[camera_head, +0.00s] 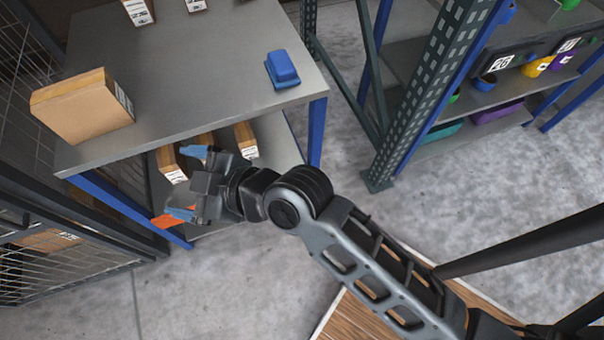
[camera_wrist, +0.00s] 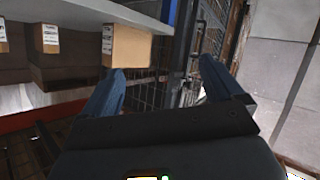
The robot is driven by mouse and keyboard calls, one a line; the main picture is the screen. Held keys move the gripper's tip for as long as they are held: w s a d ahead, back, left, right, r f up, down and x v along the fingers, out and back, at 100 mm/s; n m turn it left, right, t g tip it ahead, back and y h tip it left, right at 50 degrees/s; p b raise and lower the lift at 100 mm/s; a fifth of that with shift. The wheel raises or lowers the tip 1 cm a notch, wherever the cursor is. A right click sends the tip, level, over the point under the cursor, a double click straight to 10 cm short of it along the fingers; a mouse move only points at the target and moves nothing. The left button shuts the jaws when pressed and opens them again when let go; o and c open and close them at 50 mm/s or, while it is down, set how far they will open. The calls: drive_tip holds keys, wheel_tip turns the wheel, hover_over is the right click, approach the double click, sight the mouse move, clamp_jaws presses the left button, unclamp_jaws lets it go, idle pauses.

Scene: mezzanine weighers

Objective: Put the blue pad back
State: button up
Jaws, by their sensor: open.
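The blue pad (camera_head: 283,68) lies on the grey top shelf (camera_head: 200,85) of a blue-legged rack, near its right edge, in the head view. My gripper (camera_head: 190,182) is open and empty, in front of the rack and to the lower left of the pad, well apart from it. In the wrist view my gripper (camera_wrist: 165,88) shows two blue fingers spread wide with nothing between them. The pad does not show in the wrist view.
A cardboard box (camera_head: 83,108) stands on the top shelf at left. A perforated upright (camera_head: 430,90) and bin shelves stand at right. Mesh fencing (camera_head: 60,255) is at left.

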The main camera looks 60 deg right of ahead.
drive_tip(key=s+d+m+h, duration=0.2)
drive_tip(key=s+d+m, duration=0.1)
drive_tip(key=s, duration=0.6)
drive_tip(key=s+d+m+h, duration=0.2)
drive_tip(key=s+d+m, duration=0.1)
drive_tip(key=s, duration=0.7)
drive_tip(key=s+d+r+t, duration=0.1)
drive_tip(key=s+d+r, duration=0.2)
drive_tip(key=s, duration=0.2)
drive_tip(key=s+d+r+m+t, duration=0.1)
drive_tip(key=s+d+r, duration=0.1)
drive_tip(key=s+r, duration=0.2)
drive_tip(key=shift+s+d+r, duration=0.2)
drive_tip(key=shift+s+d, duration=0.2)
drive_tip(key=shift+s, duration=0.3)
